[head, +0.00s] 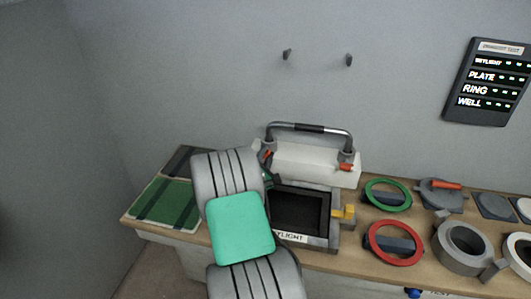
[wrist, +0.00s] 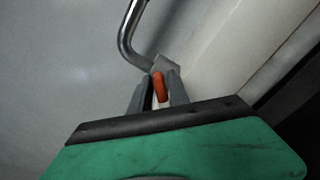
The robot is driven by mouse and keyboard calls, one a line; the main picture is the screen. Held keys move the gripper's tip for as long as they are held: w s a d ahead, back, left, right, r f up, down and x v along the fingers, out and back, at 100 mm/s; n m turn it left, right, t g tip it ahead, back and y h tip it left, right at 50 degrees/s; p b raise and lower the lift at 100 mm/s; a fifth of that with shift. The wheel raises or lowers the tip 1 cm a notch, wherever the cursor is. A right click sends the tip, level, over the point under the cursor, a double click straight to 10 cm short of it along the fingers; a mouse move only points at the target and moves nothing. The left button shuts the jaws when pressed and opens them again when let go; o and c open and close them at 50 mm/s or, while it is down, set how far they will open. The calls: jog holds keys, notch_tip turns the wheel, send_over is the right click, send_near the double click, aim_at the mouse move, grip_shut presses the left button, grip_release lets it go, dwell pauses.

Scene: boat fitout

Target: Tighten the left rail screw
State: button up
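The left rail screw has a small orange-red handle (wrist: 159,87), seen in the wrist view at the foot of the metal rail (wrist: 127,30). In the head view the left screw (head: 267,154) shows at the rail's left foot, partly hidden by my arm. My gripper (wrist: 159,84) has one dark finger on each side of the handle, close against it, and looks shut on it. In the head view the gripper (head: 268,176) is mostly hidden behind my arm. The rail (head: 308,128) stands upright on the white block (head: 300,160). A similar right screw (head: 346,167) is at its other foot.
The skylight frame (head: 333,232) with a dark opening and yellow latch (head: 344,211) is below the rail. A green ring (head: 388,181), red ring (head: 372,242) and grey ring (head: 440,243) lie on the bench to the right. A green mat (head: 167,202) lies left. A status panel (head: 487,82) hangs on the wall.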

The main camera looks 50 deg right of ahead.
jog(key=shift+c, duration=0.3)
grip_shut()
jog(key=shift+f+b, duration=0.1)
jog(key=shift+b, duration=0.2)
jog(key=m+b, duration=0.1)
jog(key=m, duration=0.1)
jog(key=m+b, duration=0.1)
jog(key=shift+f+m, duration=0.2)
jog(key=shift+m, duration=0.2)
jog(key=shift+s+m+b, duration=0.1)
jog(key=shift+m+b, duration=1.5)
jog(key=shift+m, duration=0.3)
jog(key=shift+o, duration=0.3)
grip_release()
